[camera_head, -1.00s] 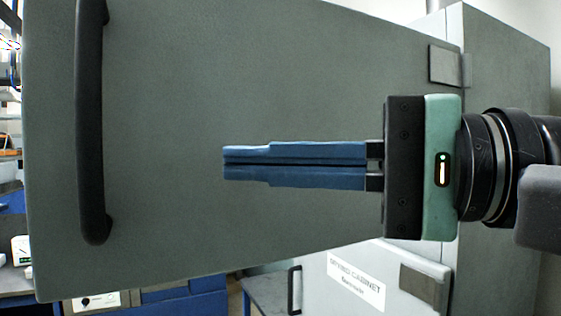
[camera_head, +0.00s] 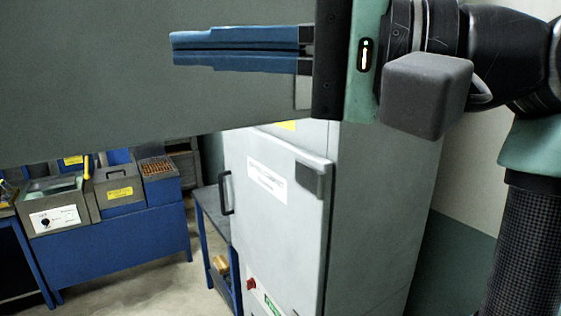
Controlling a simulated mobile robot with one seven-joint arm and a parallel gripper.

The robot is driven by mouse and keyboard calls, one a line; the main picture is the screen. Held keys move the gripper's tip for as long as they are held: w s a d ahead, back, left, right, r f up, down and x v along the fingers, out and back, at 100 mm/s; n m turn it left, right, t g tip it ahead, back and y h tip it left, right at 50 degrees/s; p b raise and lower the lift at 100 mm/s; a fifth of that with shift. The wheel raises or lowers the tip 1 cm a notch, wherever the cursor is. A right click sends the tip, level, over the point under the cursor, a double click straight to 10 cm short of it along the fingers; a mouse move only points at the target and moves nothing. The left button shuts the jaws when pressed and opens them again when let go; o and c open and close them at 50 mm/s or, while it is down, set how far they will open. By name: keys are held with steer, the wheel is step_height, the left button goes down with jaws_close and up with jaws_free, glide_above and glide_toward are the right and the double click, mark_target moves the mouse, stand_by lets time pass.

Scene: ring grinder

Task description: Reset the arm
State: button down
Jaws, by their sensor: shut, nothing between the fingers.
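My gripper (camera_head: 172,49) is in the upper part of the head view, its two blue fingers pointing left. The fingers lie together with only a thin dark line between them, and they hold nothing. They show in front of a large grey-green door panel (camera_head: 80,95) that fills the upper left. I cannot tell how far the fingers are from the panel. My arm runs from the gripper to the upper right and is partly cut off by the picture's edge.
A grey cabinet (camera_head: 385,210) with a closed lower door (camera_head: 280,225) and a dark handle (camera_head: 226,192) stands below the gripper. Blue benches (camera_head: 120,235) at the left carry a box with a dial (camera_head: 55,215) and a bin of orange-brown pieces (camera_head: 158,167). Floor shows at lower left.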

steer(key=w+a+f+t+h+b, duration=0.1)
steer(key=w+f+t+h+b, duration=0.35)
steer(key=t, duration=0.75)
steer(key=s+d+n+t+h+b, duration=0.1)
steer(key=s+d+t+h, duration=0.4)
steer(key=t+h, duration=0.5)
steer(key=s+n+h, duration=0.1)
steer(key=s+h, duration=0.1)
steer(key=h, duration=0.1)
steer(key=shift+s+d+b, duration=0.15)
steer(key=shift+s+b, duration=0.2)
steer(key=shift+f, duration=0.1)
